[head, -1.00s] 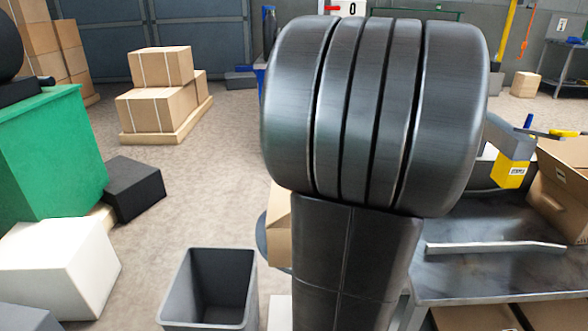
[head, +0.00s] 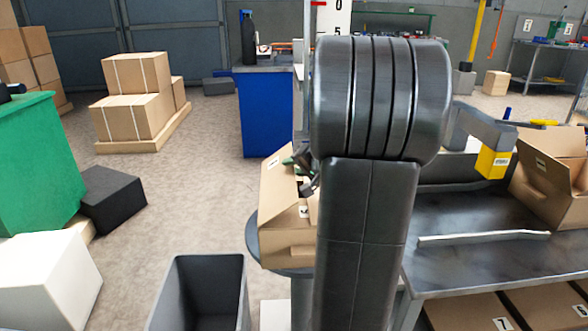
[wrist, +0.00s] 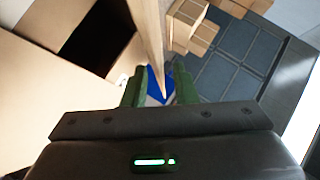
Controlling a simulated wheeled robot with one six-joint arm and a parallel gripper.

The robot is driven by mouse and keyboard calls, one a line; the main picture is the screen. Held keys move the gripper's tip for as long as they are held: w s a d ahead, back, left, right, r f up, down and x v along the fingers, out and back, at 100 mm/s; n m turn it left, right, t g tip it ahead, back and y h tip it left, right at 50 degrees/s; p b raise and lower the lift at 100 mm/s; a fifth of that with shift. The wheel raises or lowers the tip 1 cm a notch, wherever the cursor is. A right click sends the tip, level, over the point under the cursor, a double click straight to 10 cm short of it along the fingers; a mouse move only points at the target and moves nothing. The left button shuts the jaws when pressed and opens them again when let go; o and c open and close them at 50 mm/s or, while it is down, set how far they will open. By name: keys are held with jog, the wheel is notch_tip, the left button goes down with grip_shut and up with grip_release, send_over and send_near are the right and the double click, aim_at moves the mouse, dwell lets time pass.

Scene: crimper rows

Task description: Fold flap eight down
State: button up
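An open cardboard box (head: 287,247) sits on a round grey stand, partly hidden behind my arm. Its tall flap (head: 275,183) stands up on the left; white labels show on it, but I cannot read a number eight. My gripper (head: 292,166) is at this box's flaps, mostly hidden by my arm. In the wrist view, the two green fingers of my gripper (wrist: 159,90) are apart. A brown cardboard flap (wrist: 149,35), seen nearly edge-on, runs down between them; I cannot tell whether they touch it. The box's dark opening (wrist: 90,40) is at the left.
A grey metal bench (head: 480,262) at the right bears another open box (head: 558,175) and a yellow-tipped tool (head: 492,160). A grey bin (head: 200,290) stands on the floor at the front. A blue cabinet (head: 265,115) is behind.

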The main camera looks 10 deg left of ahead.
grip_shut()
dwell(1.5)
